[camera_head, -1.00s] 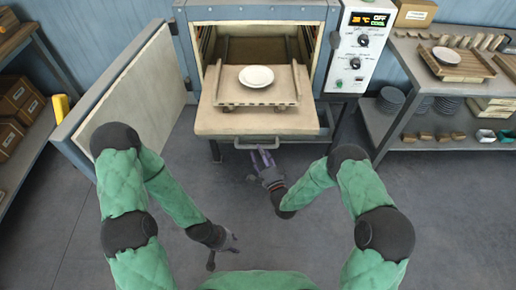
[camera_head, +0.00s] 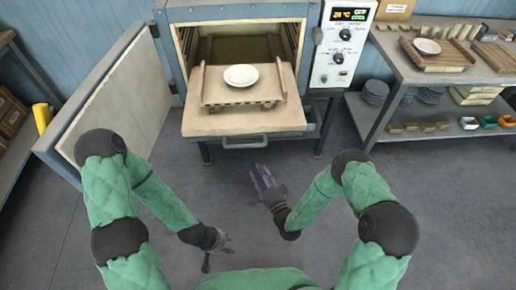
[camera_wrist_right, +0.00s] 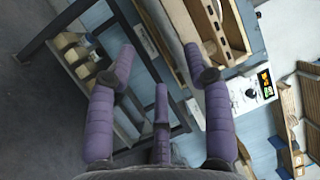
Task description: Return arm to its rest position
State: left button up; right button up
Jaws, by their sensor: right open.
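My right gripper (camera_head: 263,178) is open and empty, in front of and below the pulled-out oven shelf. It is apart from the shelf's grey handle (camera_head: 245,142). In the right wrist view its purple fingers (camera_wrist_right: 158,65) are spread with nothing between them. My left gripper (camera_head: 219,250) hangs low over the floor near my body. Its dark fingers are spread and nothing shows between them. A white plate (camera_head: 241,76) lies on a beige rack (camera_head: 243,105) on the shelf, in front of the open dryer (camera_head: 240,14).
The dryer door (camera_head: 120,100) stands open at left. A control panel (camera_head: 344,45) is on the right. A metal table (camera_head: 400,62) at right holds another plate (camera_head: 427,46) on a wooden rack. The grey floor between my arms and the dryer is clear.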

jog(key=s+d+f+n+g+h, duration=0.2)
jog(key=s+f+n+g, duration=0.1)
jog(key=f+g, duration=0.25)
jog(key=s+d+f+n+g+h, duration=0.1)
jog(key=s+f+n+g, duration=0.2)
jog(key=f, duration=0.4)
jog(key=s+d+f+n+g, duration=0.1)
jog(key=s+n+g, duration=0.3)
jog(key=s+g, duration=0.5)
jog(key=s+d, duration=0.1)
jog(key=s, duration=0.5)
jog(key=shift+s+h+p, duration=0.4)
